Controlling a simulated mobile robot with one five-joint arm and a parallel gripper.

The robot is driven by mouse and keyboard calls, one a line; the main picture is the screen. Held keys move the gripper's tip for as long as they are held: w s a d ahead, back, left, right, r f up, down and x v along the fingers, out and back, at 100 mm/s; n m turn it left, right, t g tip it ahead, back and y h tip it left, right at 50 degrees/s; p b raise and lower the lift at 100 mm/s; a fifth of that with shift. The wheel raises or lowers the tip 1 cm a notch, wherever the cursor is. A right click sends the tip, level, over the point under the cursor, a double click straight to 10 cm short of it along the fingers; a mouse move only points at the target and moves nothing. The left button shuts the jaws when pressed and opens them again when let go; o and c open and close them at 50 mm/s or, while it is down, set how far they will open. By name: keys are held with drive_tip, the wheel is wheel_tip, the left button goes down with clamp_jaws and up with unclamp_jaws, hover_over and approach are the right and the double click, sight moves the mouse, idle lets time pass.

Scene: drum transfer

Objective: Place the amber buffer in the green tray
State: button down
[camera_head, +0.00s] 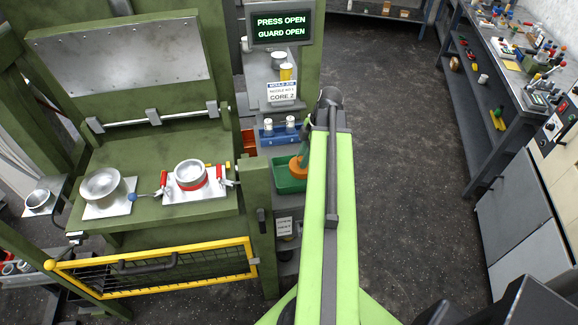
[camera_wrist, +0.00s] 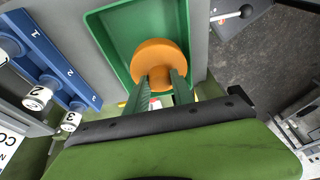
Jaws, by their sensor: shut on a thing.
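The amber buffer (camera_wrist: 158,60) is a round orange piece with a wide head and a narrower part between my fingers. My gripper (camera_wrist: 160,84) is shut on it. In the wrist view the buffer shows over the green tray (camera_wrist: 100,24). In the head view the buffer (camera_head: 297,168) shows at the green tray (camera_head: 290,185), partly hidden by my arm. I cannot tell whether the buffer touches the tray floor. The tray's inside looks otherwise empty where it shows.
A blue numbered rack (camera_head: 276,138) with white-capped pieces stands just behind the tray; it also shows in the wrist view (camera_wrist: 62,88). A red bin (camera_head: 249,142) is left of it. The green press (camera_head: 150,165) stands left. Open floor (camera_head: 400,150) lies right.

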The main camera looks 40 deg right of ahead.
drive_tip(key=shift+w+d+f, duration=0.5)
drive_tip(key=shift+w+f, duration=0.1)
drive_tip(key=shift+d, duration=0.1)
drive_tip(key=shift+s, duration=0.15)
wheel_tip(320, 180, down, 4)
drive_tip(key=b, duration=0.4)
drive_tip(key=shift+f, duration=0.1)
drive_tip(key=shift+w+a+r, duration=0.2)
drive_tip(key=shift+a+r, duration=0.05)
drive_tip(key=shift+r, duration=0.05)
drive_tip(key=shift+f, duration=0.2)
drive_tip(key=c, duration=1.1)
unclamp_jaws()
drive_tip(key=shift+r, duration=0.1)
